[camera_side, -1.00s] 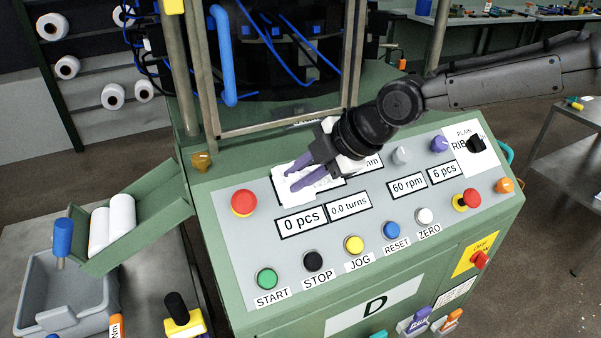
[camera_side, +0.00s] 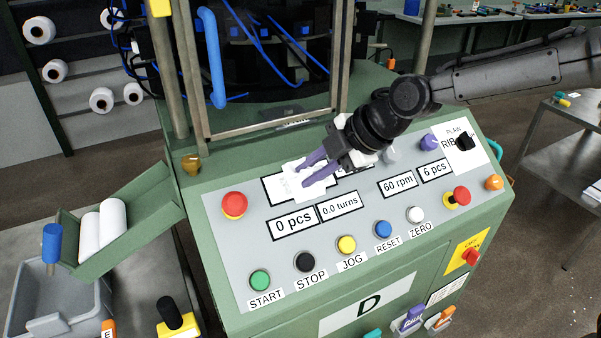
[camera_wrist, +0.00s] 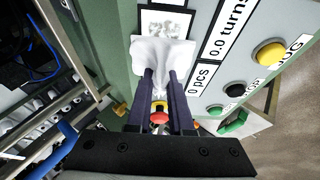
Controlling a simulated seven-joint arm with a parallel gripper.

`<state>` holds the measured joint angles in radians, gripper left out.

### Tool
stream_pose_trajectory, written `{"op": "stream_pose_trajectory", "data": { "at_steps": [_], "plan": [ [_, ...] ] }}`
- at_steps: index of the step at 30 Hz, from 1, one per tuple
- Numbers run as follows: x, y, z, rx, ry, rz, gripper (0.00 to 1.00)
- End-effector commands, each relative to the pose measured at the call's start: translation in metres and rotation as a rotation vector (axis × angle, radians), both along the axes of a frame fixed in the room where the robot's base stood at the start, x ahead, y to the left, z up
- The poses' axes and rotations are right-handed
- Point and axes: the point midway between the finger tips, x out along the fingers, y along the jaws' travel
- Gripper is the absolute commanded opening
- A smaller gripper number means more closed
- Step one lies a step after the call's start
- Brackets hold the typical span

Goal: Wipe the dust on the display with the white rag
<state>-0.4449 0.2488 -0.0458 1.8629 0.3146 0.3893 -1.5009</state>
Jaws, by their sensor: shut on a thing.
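My gripper (camera_side: 306,172) has purple fingers shut on the white rag (camera_side: 317,190). The rag is bunched around the fingertips and lies over the black-framed display (camera_side: 273,190) on the upper part of the sloping panel. The display's left end is uncovered and shows faint grey marks; the rag and fingers hide its middle. In the wrist view the rag (camera_wrist: 162,52) spreads beyond the fingertips (camera_wrist: 160,76), and part of the display (camera_wrist: 165,24) with grey smudges shows past it. Whether the rag presses on the surface I cannot tell.
Below the display are smaller readouts, "0 pcs" (camera_side: 293,222) and "0.0 turns" (camera_side: 338,206), and a row of buttons such as green START (camera_side: 260,280). A red knob (camera_side: 234,205) stands left of the display. The machine's framed window (camera_side: 270,125) rises behind.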

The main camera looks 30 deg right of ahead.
Motion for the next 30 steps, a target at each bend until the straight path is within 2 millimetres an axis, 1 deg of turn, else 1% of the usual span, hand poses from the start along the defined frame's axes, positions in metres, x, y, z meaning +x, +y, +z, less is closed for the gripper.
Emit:
{"op": "stream_pose_trajectory", "data": {
  "at_steps": [7,21,26,30],
  "plan": [
    [0.0,-0.009,0.0,0.0,0.0,-0.002,0.0],
    [0.002,-0.045,-0.003,-0.001,0.002,-0.002,0.0],
    [0.001,-0.047,-0.004,-0.003,0.002,0.001,0.0],
    [0.001,-0.039,-0.006,-0.004,0.006,0.003,0.0]
  ]
}}
